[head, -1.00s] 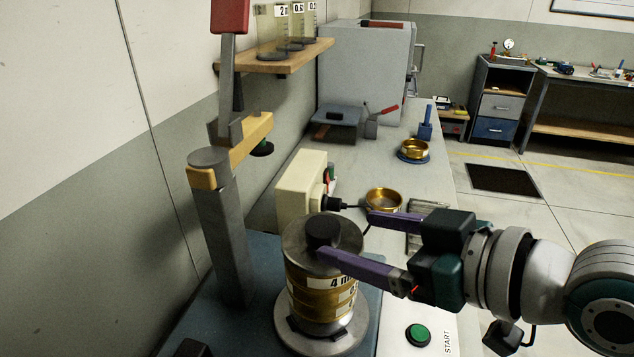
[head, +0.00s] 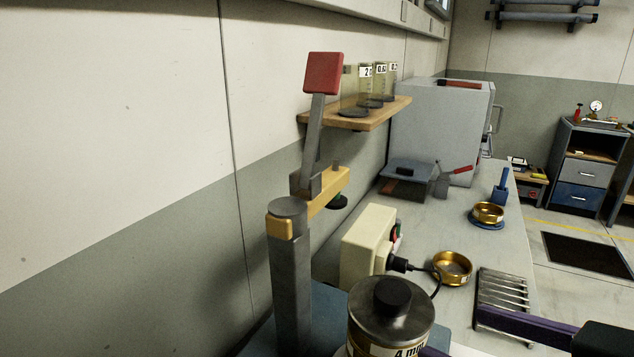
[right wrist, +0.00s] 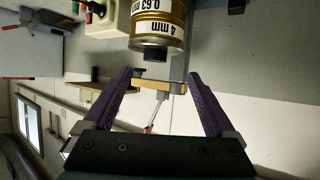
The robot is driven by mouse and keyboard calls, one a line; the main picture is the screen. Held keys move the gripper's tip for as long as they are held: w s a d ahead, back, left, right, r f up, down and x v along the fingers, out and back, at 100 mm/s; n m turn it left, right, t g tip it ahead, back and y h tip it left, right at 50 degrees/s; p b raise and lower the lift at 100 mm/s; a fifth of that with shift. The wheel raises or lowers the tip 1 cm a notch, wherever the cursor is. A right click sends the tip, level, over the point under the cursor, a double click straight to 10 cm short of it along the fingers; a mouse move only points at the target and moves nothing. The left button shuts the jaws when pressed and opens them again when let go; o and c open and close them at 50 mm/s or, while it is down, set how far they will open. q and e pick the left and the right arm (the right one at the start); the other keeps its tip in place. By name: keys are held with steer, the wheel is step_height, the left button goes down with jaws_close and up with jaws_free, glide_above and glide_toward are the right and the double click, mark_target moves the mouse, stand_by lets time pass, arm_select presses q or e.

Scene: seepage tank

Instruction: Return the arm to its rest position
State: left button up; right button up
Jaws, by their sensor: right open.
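My right gripper (head: 456,333) is open and empty at the lower right of the head view, to the right of the sieve stack. Only its purple fingers and part of its dark body show there. In the right wrist view my right gripper (right wrist: 160,75) has its fingers spread wide, with nothing between them. The sieve stack has a grey lid with a black knob (head: 391,297); its lower part is cut off. The brass stack, labelled 4 mm and 0.63 mm, also shows in the right wrist view (right wrist: 160,25), beyond the fingertips. My left gripper is not in view.
A grey post (head: 290,290) with a wooden arm and red-ended lever (head: 322,73) stands left of the stack. A cream control box (head: 368,245), a brass sieve (head: 452,268) and a slotted rack (head: 503,292) lie beyond it. A wall shelf (head: 372,118) holds several glass cylinders.

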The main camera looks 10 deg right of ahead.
steer(key=s+d+f+m+g+h+p, duration=0.1)
steer(key=s+f+m+g+h+p, duration=0.15)
steer(key=s+g+h, duration=0.9)
steer(key=s+r+t+y+p, duration=0.1)
steer(key=s+r+y+p, duration=0.1)
steer(key=r+p, duration=1)
steer(key=s+r+t+y+p, duration=0.1)
steer(key=r+y+p, duration=0.3)
steer(key=r+p, duration=0.8)
step_height(320, 180, up, 2)
steer(key=shift+s+d+r+t+p, duration=0.15)
steer(key=shift+s+t+p, duration=0.25)
steer(key=shift+t, duration=0.35)
steer(key=shift+m, duration=0.25)
